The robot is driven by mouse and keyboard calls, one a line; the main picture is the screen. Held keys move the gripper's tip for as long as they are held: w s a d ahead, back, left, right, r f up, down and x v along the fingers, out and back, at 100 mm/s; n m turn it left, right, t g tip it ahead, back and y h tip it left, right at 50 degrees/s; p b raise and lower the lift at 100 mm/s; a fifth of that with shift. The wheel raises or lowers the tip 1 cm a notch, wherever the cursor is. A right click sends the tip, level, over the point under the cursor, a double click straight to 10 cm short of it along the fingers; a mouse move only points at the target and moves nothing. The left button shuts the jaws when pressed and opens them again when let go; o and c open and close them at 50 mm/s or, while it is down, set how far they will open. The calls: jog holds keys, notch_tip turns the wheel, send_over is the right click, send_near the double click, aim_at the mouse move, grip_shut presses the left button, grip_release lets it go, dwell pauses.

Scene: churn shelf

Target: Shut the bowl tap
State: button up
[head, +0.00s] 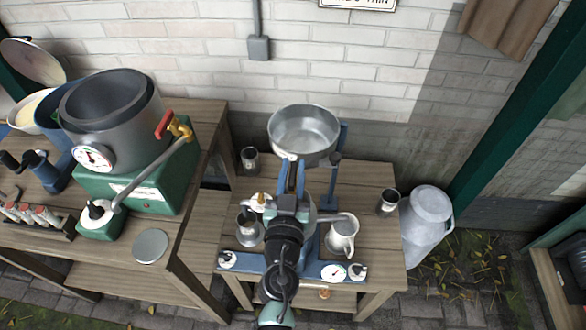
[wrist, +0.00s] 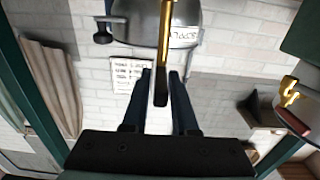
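The metal bowl (head: 303,135) stands raised at the back of the right-hand table, and its labelled side fills the top of the wrist view (wrist: 195,20). The bowl tap shows in the wrist view as a long brass lever with a dark end (wrist: 160,95). My gripper (wrist: 160,75) is open, with one blue finger on each side of the dark end. A narrow gap shows beside the lever, and contact is not clear. In the head view my gripper (head: 292,172) is just below the bowl's front, and my arm hides the tap.
A green-based vat (head: 110,110) with a brass, red-handled tap (head: 175,127) stands on the left table. A metal jug (head: 342,235), small cups (head: 388,202) and a dial plate (head: 335,271) surround my arm. A milk can (head: 428,225) stands right of the table.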

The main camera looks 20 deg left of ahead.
grip_shut()
